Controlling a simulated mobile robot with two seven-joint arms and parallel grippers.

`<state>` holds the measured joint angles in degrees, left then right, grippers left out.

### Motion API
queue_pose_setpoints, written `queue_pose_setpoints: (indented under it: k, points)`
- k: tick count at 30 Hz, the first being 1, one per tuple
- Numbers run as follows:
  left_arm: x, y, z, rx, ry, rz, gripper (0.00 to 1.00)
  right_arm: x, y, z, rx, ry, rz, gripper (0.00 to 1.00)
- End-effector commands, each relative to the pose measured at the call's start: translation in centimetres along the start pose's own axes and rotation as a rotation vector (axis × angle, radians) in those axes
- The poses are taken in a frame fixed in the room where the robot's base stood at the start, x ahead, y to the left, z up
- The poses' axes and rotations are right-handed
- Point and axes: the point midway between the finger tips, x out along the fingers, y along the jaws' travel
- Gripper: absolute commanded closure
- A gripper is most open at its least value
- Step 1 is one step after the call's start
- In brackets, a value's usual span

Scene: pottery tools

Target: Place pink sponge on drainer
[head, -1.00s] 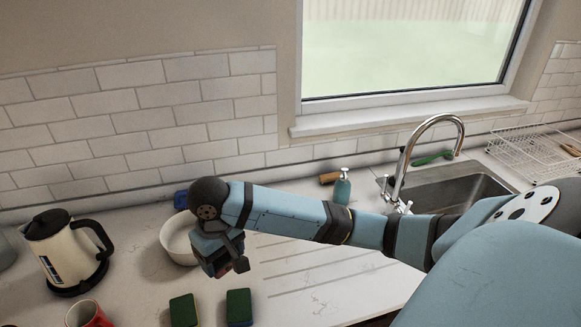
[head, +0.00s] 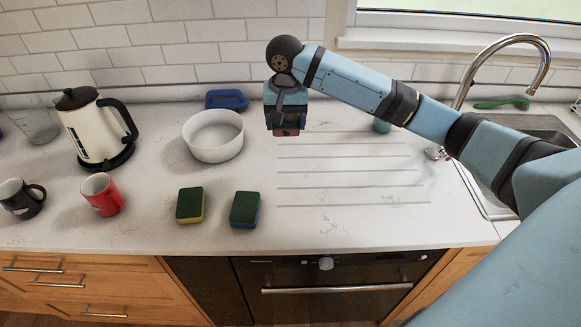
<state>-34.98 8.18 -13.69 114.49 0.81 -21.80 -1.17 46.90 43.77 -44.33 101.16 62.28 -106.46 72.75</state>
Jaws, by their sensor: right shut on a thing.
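My right gripper (head: 286,128) points down near the back left corner of the grooved drainer (head: 350,187) on the white worktop. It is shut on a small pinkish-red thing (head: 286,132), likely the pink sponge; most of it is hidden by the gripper. I cannot tell whether it touches the worktop. The drainer's grooves look bare, though my right arm crosses over their back part. My left gripper is not in view.
A white bowl (head: 213,148) stands left of my gripper, with a blue object (head: 227,99) behind it. Two green-topped sponges, one yellow (head: 190,206) and one blue (head: 245,210), lie in front. A kettle (head: 92,125), red mug (head: 102,194) and black mug (head: 20,198) stand left.

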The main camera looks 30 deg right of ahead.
Motion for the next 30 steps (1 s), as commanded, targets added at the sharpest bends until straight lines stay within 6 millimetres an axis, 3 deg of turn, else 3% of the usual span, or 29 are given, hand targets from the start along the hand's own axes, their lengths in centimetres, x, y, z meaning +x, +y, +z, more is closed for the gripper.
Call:
queue_pose_setpoints:
  k: [6,12,30]
  points:
    - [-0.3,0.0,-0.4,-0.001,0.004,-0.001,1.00,6.1,0.1,0.1,-0.001,-0.003,0.004,0.40]
    - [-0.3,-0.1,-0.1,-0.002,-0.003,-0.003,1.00,10.6,0.1,0.0,-0.001,-0.001,0.002,0.40]
    - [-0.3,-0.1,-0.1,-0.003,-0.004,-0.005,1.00,16.8,0.0,0.0,-0.003,0.001,0.001,0.40]
